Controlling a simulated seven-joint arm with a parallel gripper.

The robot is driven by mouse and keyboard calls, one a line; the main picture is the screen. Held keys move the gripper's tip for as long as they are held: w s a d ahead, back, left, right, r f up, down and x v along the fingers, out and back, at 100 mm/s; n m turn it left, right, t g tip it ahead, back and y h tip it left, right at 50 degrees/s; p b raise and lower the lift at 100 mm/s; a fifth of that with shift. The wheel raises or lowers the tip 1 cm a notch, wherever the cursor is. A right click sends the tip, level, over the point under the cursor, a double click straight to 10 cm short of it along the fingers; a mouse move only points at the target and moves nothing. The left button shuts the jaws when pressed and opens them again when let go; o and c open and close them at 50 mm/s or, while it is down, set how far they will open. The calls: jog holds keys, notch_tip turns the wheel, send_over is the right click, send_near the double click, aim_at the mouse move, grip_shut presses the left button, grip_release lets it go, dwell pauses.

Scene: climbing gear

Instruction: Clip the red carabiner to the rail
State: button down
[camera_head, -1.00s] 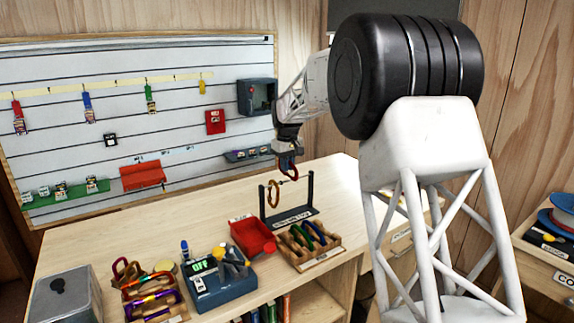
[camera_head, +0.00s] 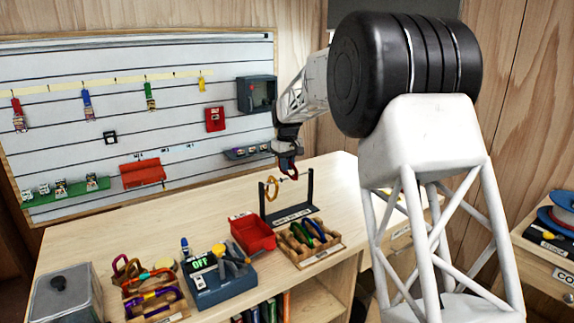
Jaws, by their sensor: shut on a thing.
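My gripper (camera_head: 288,147) is shut on the red carabiner (camera_head: 287,166), which hangs below the fingers. The carabiner is dark red and small in view. The rail (camera_head: 297,176) is a thin bar between two black posts on a dark base. The carabiner is close by the rail's middle, and its lower end overlaps the bar in the picture. I cannot tell whether it touches the rail or is around it. A gold carabiner (camera_head: 272,189) hangs on the rail to the left.
In front of the rail are a red bin (camera_head: 252,233) and a wooden tray (camera_head: 318,254) with several carabiners. A blue device reading OFF (camera_head: 215,283), a wooden rack (camera_head: 157,307) and a grey box (camera_head: 66,296) stand farther left. The table (camera_head: 150,225) is clear behind them.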

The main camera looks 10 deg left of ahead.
jog(key=shift+s+f, duration=0.1)
jog(key=shift+f, duration=1.5)
dwell(1.0)
